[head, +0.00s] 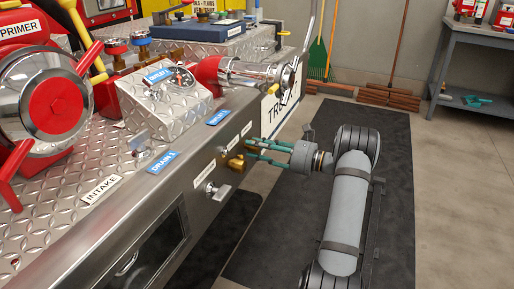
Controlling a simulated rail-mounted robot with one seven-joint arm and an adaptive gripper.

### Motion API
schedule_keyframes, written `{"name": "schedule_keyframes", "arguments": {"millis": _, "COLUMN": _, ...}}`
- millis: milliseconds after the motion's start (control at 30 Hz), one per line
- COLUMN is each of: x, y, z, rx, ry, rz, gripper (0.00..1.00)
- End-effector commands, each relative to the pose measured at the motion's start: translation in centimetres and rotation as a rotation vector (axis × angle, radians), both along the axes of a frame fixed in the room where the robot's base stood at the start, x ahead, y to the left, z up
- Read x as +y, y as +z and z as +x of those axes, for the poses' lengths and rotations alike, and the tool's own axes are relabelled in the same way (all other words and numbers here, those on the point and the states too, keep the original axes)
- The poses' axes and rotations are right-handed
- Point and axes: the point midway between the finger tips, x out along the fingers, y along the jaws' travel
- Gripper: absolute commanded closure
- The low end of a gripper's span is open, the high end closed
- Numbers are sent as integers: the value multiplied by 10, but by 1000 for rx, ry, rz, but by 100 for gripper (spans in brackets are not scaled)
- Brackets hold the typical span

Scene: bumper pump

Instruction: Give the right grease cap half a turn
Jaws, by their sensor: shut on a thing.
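My gripper (249,149) reaches in from the right to the truck's metal side panel (215,168). Its green fingers close at the panel around a small fitting, which I take to be the right grease cap; the fingers mostly hide it. A brass fitting (236,162) shows just left of and below the fingertips. How far the held cap is turned cannot be told.
A silver T-shaped handle (218,191) sticks out lower left on the panel. Above are a red and chrome outlet (250,72) and a treadplate box (168,98). A dark mat (385,215) covers the floor; a workbench (475,55) stands far right.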

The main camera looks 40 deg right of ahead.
Motion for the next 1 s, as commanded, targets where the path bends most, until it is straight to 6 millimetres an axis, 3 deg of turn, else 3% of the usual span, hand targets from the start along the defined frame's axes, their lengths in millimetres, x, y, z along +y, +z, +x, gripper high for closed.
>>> {"name": "schedule_keyframes", "arguments": {"millis": 67, "x": 0, "y": -1, "z": 0, "rx": 1, "ry": 0, "rz": 0, "gripper": 94}}
{"name": "schedule_keyframes", "arguments": {"millis": 100, "x": 0, "y": -1, "z": 0, "rx": 1, "ry": 0, "rz": 0, "gripper": 67}}
{"name": "schedule_keyframes", "arguments": {"millis": 400, "x": 0, "y": 0, "z": 0, "rx": 2, "ry": 0, "rz": 1, "gripper": 49}}
{"name": "schedule_keyframes", "arguments": {"millis": 767, "x": -3, "y": 0, "z": -5, "rx": 1, "ry": -2, "rz": 2, "gripper": 49}}
{"name": "schedule_keyframes", "arguments": {"millis": 1000, "x": -24, "y": 0, "z": -41, "rx": 1, "ry": -6, "rz": 2, "gripper": 49}}
